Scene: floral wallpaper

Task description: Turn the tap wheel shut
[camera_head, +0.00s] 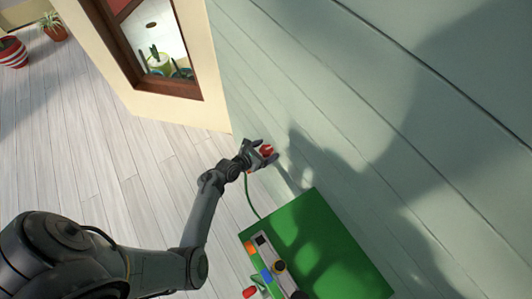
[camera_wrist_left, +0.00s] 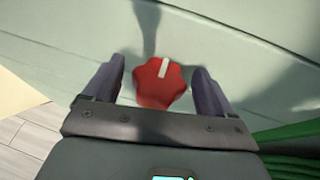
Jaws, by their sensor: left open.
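The tap wheel (camera_head: 266,150) is a small red lobed knob on the pale green plank wall. In the left wrist view the red wheel (camera_wrist_left: 155,88) has a white mark on it, pointing up in the picture. My left gripper (camera_head: 262,152) is reached out to the wheel. In the left wrist view its two dark fingers (camera_wrist_left: 162,85) are open, one on each side of the wheel, with a gap on both sides. The tap's body behind the wheel is hidden. My right gripper is not in view.
A green box (camera_head: 345,270) with coloured parts along its left side stands below the wheel by the wall. A green hose (camera_head: 248,198) runs down from the tap toward it. A brown-framed window (camera_head: 160,50) is at upper left. Plank floor lies open at left.

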